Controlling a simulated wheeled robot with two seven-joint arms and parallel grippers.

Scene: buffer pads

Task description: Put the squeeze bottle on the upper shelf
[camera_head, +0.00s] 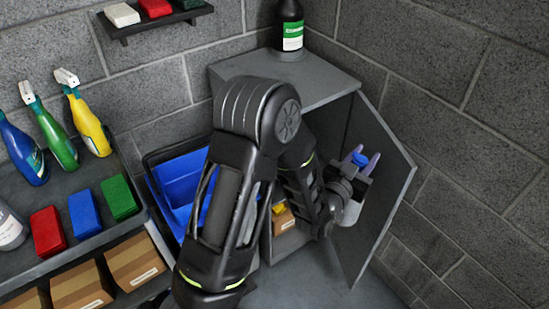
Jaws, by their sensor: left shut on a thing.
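My left arm hides much of the cabinet's inside, so an upper shelf in there cannot be made out. A small dark wall shelf (160,25) at the upper left holds white, red and dark green pads. My right gripper is not in view.
A black bottle with a green label (292,28) stands on the cabinet top. A blue bin (178,184) stands left of the cabinet. A rack (75,219) at the left holds spray bottles, coloured pads and cardboard boxes. The door stands open, close to the gripper.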

